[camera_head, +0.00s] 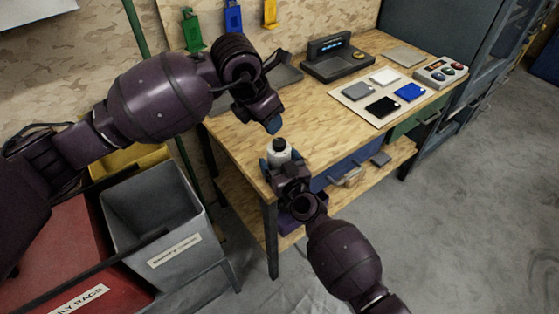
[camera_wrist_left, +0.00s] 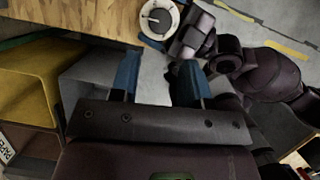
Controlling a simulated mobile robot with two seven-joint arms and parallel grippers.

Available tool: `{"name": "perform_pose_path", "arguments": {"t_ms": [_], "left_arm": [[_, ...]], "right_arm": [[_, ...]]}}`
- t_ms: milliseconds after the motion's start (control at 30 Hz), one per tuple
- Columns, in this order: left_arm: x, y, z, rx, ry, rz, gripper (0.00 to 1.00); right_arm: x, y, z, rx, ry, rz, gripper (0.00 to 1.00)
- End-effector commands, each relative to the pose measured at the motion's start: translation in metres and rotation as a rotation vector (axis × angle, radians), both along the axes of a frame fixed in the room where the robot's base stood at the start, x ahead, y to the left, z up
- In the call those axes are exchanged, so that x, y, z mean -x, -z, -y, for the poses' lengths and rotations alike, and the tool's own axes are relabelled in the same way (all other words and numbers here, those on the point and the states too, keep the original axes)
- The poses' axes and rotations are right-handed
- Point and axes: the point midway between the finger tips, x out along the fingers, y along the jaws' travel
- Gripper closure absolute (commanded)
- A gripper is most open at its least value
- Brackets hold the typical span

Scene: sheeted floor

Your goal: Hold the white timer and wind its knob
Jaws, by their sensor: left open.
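The white timer (camera_head: 280,151) is at the near edge of the workbench, with a dark knob on top. My right gripper (camera_head: 281,163) has its blue fingers on both sides of the timer and holds it upright. In the left wrist view the timer (camera_wrist_left: 150,29) shows from above as a white ring with a grey face and dark knob, next to my right gripper (camera_wrist_left: 185,45). My left gripper (camera_head: 272,126) is above and slightly left of the timer, apart from it. Its blue fingers (camera_wrist_left: 158,82) are spread, with nothing between them.
The wooden workbench (camera_head: 237,139) carries a dark device with a display (camera_head: 338,62), a board with several coloured squares (camera_head: 353,92) and a button box (camera_head: 440,72). A grey bin (camera_head: 150,222) and red bin (camera_head: 50,250) stand at left. Floor at right is clear.

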Motion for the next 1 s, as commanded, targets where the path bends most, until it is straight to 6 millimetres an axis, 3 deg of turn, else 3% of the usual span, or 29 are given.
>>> {"name": "perform_pose_path", "arguments": {"t_ms": [33,267,300,400,667,1000], "left_arm": [[0.0,0.0,0.0,0.0,0.0,0.0,0.57],[0.0,0.0,0.0,0.0,0.0,0.0,0.57],[0.0,0.0,0.0,0.0,0.0,0.0,0.53],[-0.001,-0.004,0.002,0.001,0.003,0.008,0.39],[-0.015,-0.04,0.032,-0.015,0.03,0.048,0.39],[-0.029,-0.048,0.046,-0.041,-0.416,-0.152,0.39]], "right_arm": [[0.0,0.0,0.0,0.0,0.0,0.0,0.27],[0.0,0.0,0.0,0.0,0.0,0.0,0.62],[0.0,0.0,0.0,0.0,0.0,0.0,0.63],[0.0,0.0,0.0,0.0,0.0,0.0,0.64],[0.0,0.0,0.0,0.0,0.0,0.0,0.64],[0.0,0.0,0.0,0.0,0.0,0.0,0.64]]}}
